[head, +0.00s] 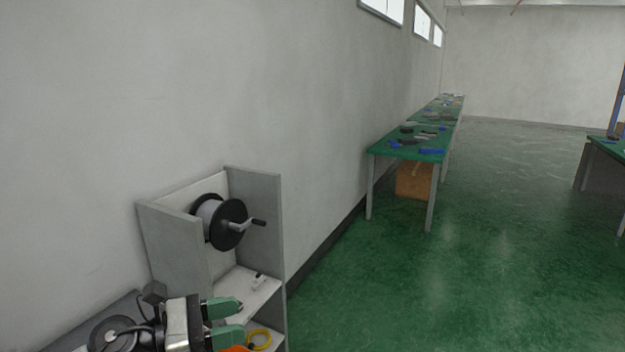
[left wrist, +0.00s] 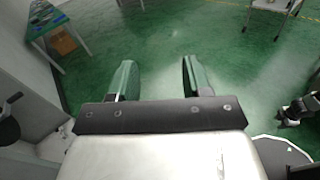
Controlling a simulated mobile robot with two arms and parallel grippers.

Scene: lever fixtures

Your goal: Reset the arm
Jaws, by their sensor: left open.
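My left gripper (head: 226,321) is at the bottom left of the head view, low in front of the grey shelf unit. Its two green fingers are apart with nothing between them. In the left wrist view the open fingers (left wrist: 160,78) point out over bare green floor. A reel (head: 226,222) with black flanges and a crank handle (head: 258,222) is mounted in the top of the shelf unit, above and apart from the gripper. Part of the reel also shows at the left edge of the left wrist view.
The grey shelf unit (head: 262,215) stands against the wall. A small white item (head: 259,281) and a yellow ring (head: 259,340) lie on its shelves. Green workbenches (head: 400,151) with tools line the wall further back. The green floor (head: 450,270) to the right is clear.

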